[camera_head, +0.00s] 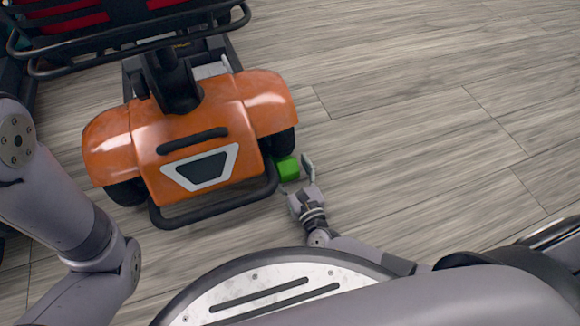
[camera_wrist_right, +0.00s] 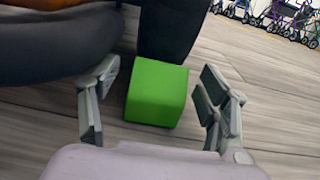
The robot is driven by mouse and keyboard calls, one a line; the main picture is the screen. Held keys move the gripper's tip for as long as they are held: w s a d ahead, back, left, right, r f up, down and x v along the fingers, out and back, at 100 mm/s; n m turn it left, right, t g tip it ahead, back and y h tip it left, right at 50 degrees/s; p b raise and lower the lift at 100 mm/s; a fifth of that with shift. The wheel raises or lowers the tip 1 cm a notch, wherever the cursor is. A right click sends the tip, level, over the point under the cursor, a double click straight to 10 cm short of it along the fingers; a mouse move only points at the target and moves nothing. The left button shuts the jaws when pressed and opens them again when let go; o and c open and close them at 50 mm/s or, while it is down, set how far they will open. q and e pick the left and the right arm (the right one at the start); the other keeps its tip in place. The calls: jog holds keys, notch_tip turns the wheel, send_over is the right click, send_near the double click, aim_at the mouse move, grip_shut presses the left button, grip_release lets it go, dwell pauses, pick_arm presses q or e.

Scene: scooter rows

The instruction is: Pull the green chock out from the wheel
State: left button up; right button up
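The green chock (camera_head: 288,169) lies on the floor at the right wheel (camera_head: 282,142) of the orange scooter (camera_head: 190,140). My right gripper (camera_head: 296,174) is at the chock, on its near right side. In the right wrist view the chock (camera_wrist_right: 156,93) sits between the two spread fingers of my right gripper (camera_wrist_right: 158,105), with a gap on each side. The dark wheel (camera_wrist_right: 168,35) stands right behind the chock; whether they touch is hard to tell. My left arm comes in from the left, and its gripper is out of view.
The scooter's black front bumper bar (camera_head: 215,205) curves close to the chock and shows large at the upper left of the wrist view (camera_wrist_right: 55,45). The wooden floor (camera_head: 430,120) to the right is clear. Several walkers or wheeled frames (camera_wrist_right: 275,15) stand far off.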

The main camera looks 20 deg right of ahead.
jog(key=c, duration=1.6)
